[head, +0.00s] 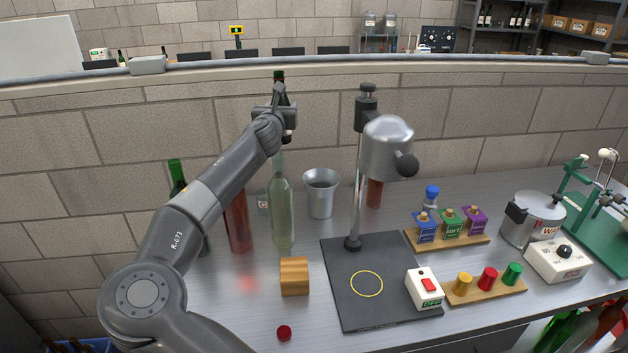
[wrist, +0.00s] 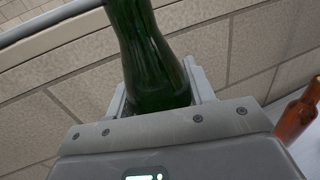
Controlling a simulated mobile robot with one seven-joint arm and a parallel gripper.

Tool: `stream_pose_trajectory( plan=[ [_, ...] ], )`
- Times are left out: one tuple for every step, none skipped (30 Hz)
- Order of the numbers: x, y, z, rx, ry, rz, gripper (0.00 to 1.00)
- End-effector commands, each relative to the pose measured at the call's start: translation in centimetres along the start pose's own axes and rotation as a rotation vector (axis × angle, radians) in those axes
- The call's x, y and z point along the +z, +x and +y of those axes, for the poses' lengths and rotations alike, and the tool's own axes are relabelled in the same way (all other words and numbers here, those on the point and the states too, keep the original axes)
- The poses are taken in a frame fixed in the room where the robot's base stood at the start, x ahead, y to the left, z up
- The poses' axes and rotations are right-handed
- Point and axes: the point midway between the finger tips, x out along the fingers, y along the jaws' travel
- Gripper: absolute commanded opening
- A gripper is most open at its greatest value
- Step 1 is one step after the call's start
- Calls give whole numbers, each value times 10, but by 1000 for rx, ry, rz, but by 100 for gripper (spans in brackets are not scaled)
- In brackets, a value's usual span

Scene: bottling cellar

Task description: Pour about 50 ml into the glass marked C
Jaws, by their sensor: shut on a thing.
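My gripper (head: 277,108) is raised over the back left of the bench. It is shut on a dark green bottle (head: 279,76), whose neck points up above the jaws. In the wrist view the green bottle (wrist: 148,50) stands between the two fingers (wrist: 155,88), roughly upright with a slight lean in the picture. The gripper hides much of its body in the head view. I cannot make out a liquid level in it.
A pale green bottle (head: 283,215), a reddish-brown bottle (head: 238,225) and a metal cup (head: 320,195) stand below the arm. A stand (head: 357,190) with a metal head rises from a dark plate (head: 385,300). A wooden block (head: 294,276) sits in front.

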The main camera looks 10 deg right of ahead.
Motion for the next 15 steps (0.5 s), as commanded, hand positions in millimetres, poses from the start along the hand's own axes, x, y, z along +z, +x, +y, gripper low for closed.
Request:
stream_pose_trajectory(
  plan=[
    [2,0,0,0,1,-1,14],
    [4,0,0,0,2,-1,14],
    [6,0,0,0,3,-2,14],
    [8,0,0,0,3,-1,14],
    [11,0,0,0,4,-1,14],
    [15,0,0,0,4,-1,14],
    [19,0,0,1,5,-1,14],
    [24,0,0,1,5,-2,14],
    [30,0,-1,1,5,-3,14],
    [31,0,0,1,4,-2,14],
    [33,0,0,1,5,-1,14],
    [37,0,0,1,4,0,14],
    [40,0,0,1,4,-1,14],
    [43,0,0,0,4,-1,14],
    [47,0,0,1,4,-1,14]
  ],
)
